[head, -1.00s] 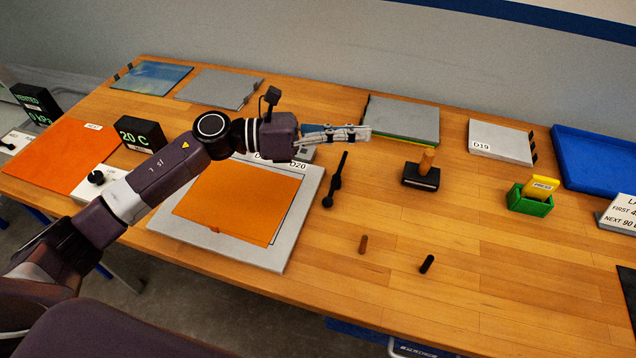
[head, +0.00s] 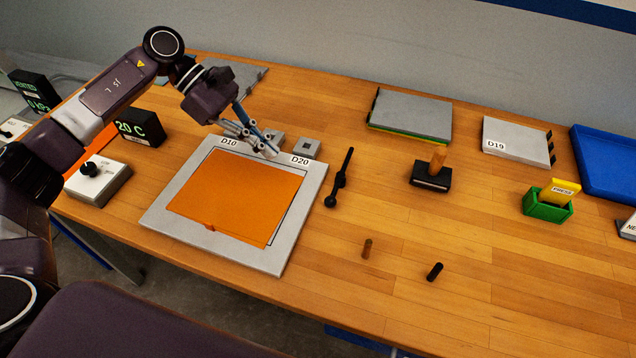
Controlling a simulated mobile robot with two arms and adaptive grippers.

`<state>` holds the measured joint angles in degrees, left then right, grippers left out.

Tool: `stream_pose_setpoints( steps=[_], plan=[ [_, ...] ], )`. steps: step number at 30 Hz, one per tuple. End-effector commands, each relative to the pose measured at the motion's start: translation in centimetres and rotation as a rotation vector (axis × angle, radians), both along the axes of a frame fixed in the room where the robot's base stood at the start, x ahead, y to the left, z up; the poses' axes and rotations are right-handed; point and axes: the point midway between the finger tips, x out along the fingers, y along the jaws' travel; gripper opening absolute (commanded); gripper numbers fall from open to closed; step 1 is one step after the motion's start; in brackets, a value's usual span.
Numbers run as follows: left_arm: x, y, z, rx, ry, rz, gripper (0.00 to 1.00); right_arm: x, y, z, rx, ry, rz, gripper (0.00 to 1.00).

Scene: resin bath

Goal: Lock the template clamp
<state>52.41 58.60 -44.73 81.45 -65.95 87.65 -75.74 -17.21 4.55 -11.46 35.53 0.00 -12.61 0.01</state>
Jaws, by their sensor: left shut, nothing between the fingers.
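A grey board (head: 302,205) with labels D10 and D20 lies near the table's front edge, with an orange sheet (head: 225,198) on it. Two small grey blocks stand at its back edge; the right one (head: 307,147) shows clearly, the left one (head: 276,139) is partly behind my gripper. I cannot tell for certain which part is the template clamp. My left gripper (head: 271,152) is shut and empty, pointing down and right over the board's back edge between the labels. I cannot tell whether it touches anything. My right gripper is not in view.
A black rod-like tool (head: 340,180) lies right of the board. A control box (head: 98,180) is left. Front-right wood is clear.

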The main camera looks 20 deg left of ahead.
Motion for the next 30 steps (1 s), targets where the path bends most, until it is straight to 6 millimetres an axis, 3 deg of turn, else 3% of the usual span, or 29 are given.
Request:
stream_pose_setpoints(
  steps=[8,21,30],
  plan=[
    [-0.1,-1.1,-0.9,-0.001,0.003,-0.001,0.0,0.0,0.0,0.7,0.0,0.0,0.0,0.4],
    [-0.4,-7.7,-6.9,-0.004,0.004,-0.002,0.0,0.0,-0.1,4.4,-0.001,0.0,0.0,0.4],
    [-0.4,-10.9,-7.5,-0.003,0.001,-0.001,0.0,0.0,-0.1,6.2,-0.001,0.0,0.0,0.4]
  ],
)
